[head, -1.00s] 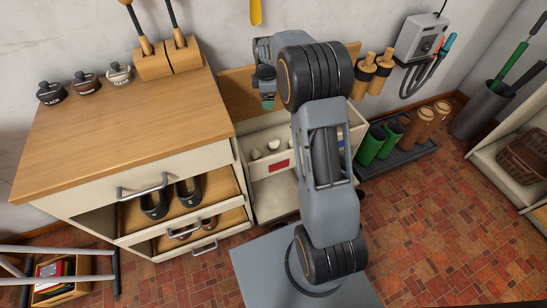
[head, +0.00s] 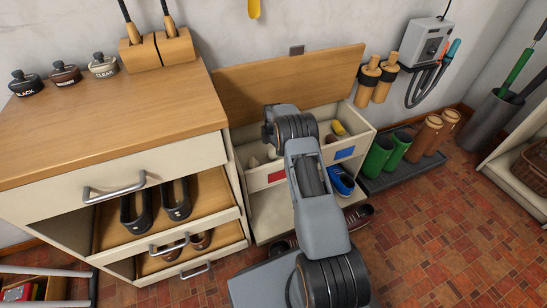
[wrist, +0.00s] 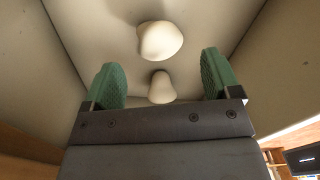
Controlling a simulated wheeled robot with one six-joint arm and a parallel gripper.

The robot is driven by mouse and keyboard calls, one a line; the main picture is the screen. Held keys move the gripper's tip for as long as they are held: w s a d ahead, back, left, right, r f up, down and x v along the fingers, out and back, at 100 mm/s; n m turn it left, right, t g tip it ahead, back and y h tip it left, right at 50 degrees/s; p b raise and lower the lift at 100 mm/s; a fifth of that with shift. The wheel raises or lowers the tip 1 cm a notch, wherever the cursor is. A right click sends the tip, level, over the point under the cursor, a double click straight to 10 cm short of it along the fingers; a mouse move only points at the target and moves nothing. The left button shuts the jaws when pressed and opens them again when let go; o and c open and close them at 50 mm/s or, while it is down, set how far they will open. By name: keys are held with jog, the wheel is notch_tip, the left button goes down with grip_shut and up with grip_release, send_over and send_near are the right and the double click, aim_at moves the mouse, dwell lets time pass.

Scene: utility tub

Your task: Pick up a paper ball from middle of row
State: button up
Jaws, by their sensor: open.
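Two off-white paper balls show in the wrist view, one nearer the top (wrist: 160,41) and one lower (wrist: 162,87), in a pale compartment. In the head view, two paper balls (head: 254,162) (head: 271,152) lie in the left compartment of the open bench tub (head: 268,180), which has a red label. My arm hides part of this compartment. My gripper (wrist: 161,76) is open, with its green fingers apart. Both balls appear between the fingers in the picture, and neither is held. In the head view my arm hides the fingers.
The raised wooden lid (head: 290,82) stands behind the tub. A right compartment with a blue label (head: 345,153) holds a yellow item (head: 338,128). The cabinet (head: 110,150) with open drawers stands close on the left. Green boots (head: 379,157) stand on the right.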

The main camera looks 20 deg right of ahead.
aim_at(273, 151)
jog(key=shift+f+b, duration=1.55)
jog(key=shift+f, duration=1.65)
jog(key=c, duration=1)
